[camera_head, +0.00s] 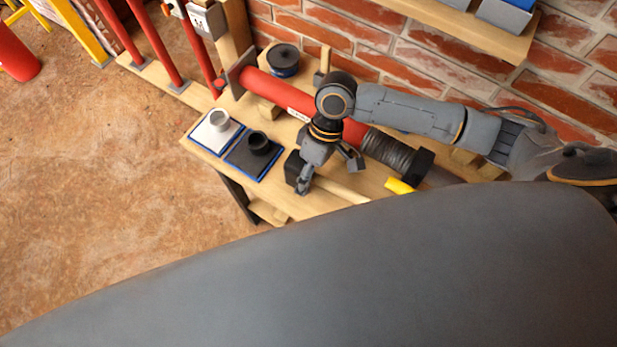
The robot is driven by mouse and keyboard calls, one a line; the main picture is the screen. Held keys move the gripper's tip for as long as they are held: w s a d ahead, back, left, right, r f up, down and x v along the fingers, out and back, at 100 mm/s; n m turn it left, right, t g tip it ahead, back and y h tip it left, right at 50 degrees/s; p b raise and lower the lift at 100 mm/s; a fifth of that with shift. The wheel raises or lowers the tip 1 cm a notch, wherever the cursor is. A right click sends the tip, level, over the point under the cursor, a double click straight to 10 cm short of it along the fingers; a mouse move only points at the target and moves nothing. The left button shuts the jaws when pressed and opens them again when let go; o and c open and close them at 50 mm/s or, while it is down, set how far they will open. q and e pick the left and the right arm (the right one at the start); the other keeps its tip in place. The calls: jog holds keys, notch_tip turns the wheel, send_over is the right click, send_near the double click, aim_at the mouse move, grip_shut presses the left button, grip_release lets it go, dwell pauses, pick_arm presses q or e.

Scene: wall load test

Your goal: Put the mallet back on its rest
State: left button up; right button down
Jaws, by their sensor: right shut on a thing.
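The mallet has a dark block head (292,168) and a pale wooden handle (345,191) that points right over the wooden bench. My right gripper (311,182) is over the mallet, shut on it close to the head, and its wrist and fingers cover part of it. I cannot tell whether the mallet touches the bench top. I cannot make out the mallet's rest for sure; the arm and my grey body hide part of the bench. My left gripper is not in view.
The wooden bench (206,153) carries a red cylinder (275,92) with a coil spring (388,150) behind the gripper. A white pad (206,138) and a dark pad (243,163) hold small cups. A yellow piece (400,186) lies right. A brick wall (400,55) stands behind.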

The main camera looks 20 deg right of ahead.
jog(key=shift+f, duration=0.15)
jog(key=shift+c, duration=0.5)
grip_release()
jog(key=c, duration=0.3)
jog(key=shift+o, duration=2)
jog(key=p+v, duration=0.3)
jog(key=shift+s+a, duration=0.1)
jog(key=p+v, duration=0.4)
jog(key=v, duration=0.1)
jog(key=shift+p, duration=0.4)
